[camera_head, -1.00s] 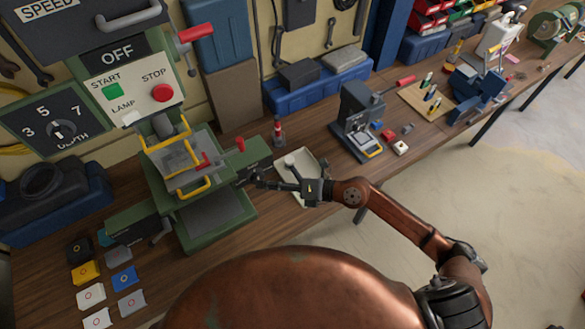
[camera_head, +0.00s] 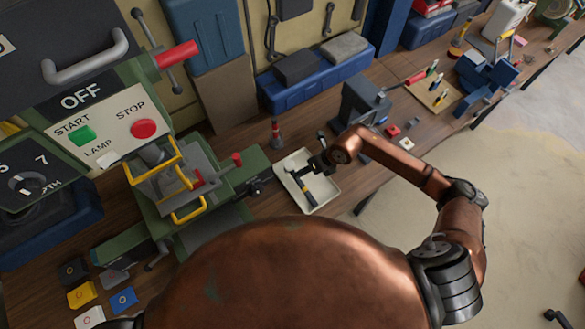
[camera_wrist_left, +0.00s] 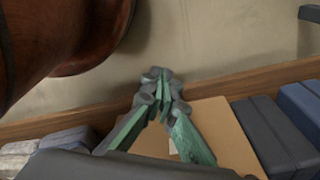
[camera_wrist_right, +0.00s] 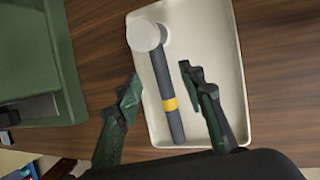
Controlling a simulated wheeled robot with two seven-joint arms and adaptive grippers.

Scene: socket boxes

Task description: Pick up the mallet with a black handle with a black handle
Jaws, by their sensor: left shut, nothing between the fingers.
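The mallet lies in a cream tray (camera_wrist_right: 237,110). In the right wrist view its pale round head (camera_wrist_right: 147,35) is at the top and its dark handle (camera_wrist_right: 176,128), with a yellow band, runs down. The mallet (camera_head: 306,190) is partly hidden by my right gripper in the head view. My right gripper (camera_wrist_right: 160,77) is open and empty, above the tray, with its fingers on either side of the handle in the picture. It also shows in the head view (camera_head: 310,165). My left gripper (camera_wrist_left: 162,78) is shut and empty in the left wrist view.
A green machine (camera_head: 255,170) stands directly left of the tray. A red-and-grey bottle-like object (camera_head: 276,133) stands behind it. Open floor lies in front of the bench.

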